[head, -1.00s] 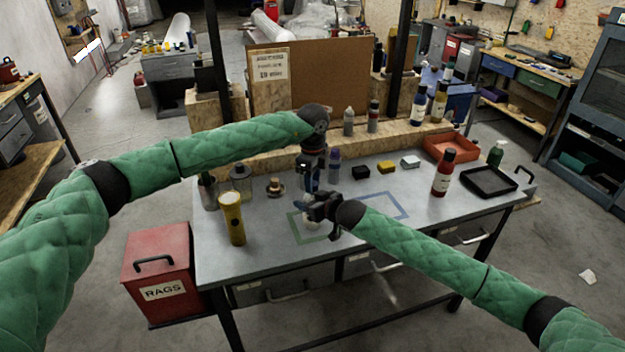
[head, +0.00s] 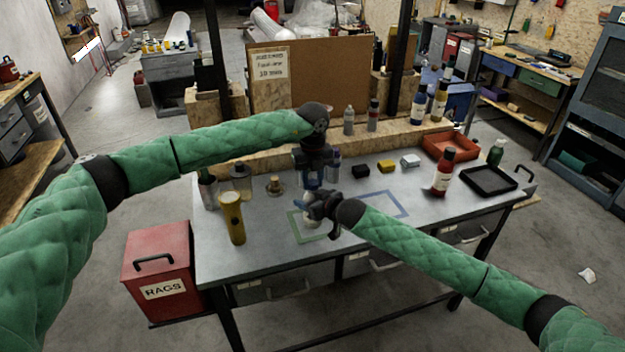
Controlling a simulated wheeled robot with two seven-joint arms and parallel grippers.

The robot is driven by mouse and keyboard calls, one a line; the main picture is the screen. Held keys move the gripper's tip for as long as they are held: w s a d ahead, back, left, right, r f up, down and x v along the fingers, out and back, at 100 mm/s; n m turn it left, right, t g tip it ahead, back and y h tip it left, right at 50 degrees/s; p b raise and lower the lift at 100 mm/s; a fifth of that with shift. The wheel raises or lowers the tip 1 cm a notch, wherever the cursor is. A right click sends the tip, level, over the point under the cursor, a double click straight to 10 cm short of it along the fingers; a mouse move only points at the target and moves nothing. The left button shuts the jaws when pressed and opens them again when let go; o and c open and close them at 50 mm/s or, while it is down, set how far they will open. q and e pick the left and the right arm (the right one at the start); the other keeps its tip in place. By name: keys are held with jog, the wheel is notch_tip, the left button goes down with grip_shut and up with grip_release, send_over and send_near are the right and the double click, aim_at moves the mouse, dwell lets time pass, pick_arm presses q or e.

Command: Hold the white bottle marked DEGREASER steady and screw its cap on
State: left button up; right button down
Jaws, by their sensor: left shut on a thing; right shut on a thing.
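The white bottle (head: 310,222) stands on the workbench inside the green outlined square (head: 294,228); most of it is hidden by my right gripper, and no marking on it can be read. My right gripper (head: 314,207) is shut on the bottle, reaching in from the right. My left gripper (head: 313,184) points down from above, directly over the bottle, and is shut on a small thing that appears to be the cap. The cap is mostly hidden between the fingers, and I cannot tell whether it touches the bottle's neck.
A yellow flashlight-like cylinder (head: 232,217) stands to the left. A purple-blue bottle (head: 334,164) is close behind my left gripper. Black (head: 360,171), yellow (head: 386,166) and white (head: 410,160) blocks, a red bottle (head: 443,173) and a black tray (head: 489,181) are to the right. The blue outline is clear.

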pick_arm(q)
jog(key=shift+m, duration=0.3)
jog(key=o, duration=1.1)
jog(key=shift+r, duration=0.1)
jog(key=shift+r, duration=2.2)
jog(key=shift+c, duration=0.4)
